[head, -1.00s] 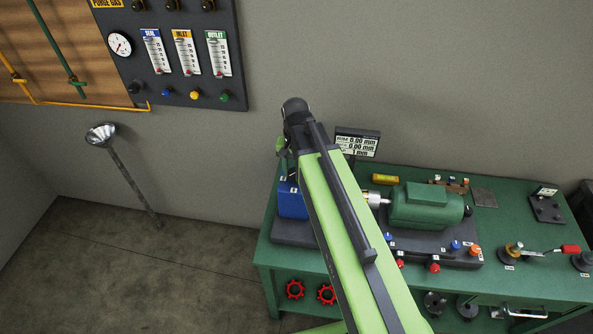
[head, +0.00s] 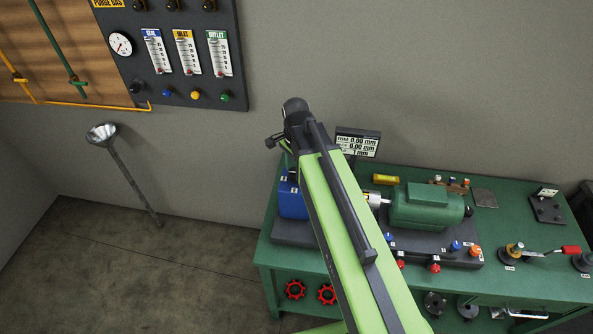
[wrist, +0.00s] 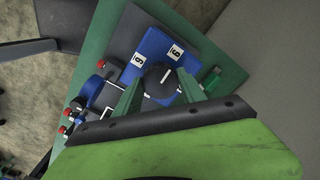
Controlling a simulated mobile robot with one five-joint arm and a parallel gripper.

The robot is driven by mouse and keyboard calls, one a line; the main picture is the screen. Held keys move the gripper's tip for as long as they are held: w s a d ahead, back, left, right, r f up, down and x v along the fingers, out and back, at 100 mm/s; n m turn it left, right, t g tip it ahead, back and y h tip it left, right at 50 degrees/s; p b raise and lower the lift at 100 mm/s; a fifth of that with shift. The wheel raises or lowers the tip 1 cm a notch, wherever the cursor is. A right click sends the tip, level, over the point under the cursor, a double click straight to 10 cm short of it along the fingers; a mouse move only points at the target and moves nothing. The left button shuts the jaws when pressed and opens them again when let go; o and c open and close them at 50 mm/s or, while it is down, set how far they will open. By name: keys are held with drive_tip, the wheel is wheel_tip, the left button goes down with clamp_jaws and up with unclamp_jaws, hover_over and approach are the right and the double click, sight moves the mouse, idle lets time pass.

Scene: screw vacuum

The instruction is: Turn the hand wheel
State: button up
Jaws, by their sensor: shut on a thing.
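In the wrist view, a dark round wheel with a white mark, which looks like the hand wheel (wrist: 158,80), sits between the green fingers of my gripper (wrist: 161,76). My gripper is shut on its rim from both sides. The wheel is at a blue block (wrist: 150,48) with white number labels. The blue block (head: 291,200) shows there just left of my arm.
A green motor (head: 426,207) stands on the green bench (head: 525,275) right of my arm. A small display (head: 357,143) stands behind it. A gauge panel (head: 180,50) is on the wall.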

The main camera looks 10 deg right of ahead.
drive_tip(key=shift+s, duration=0.15)
idle(0.4)
drive_tip(key=o, duration=1.4)
drive_tip(key=shift+c, duration=0.2)
wheel_tip(320, 180, up, 17)
drive_tip(key=p, duration=1.7)
drive_tip(key=shift+r, duration=0.2)
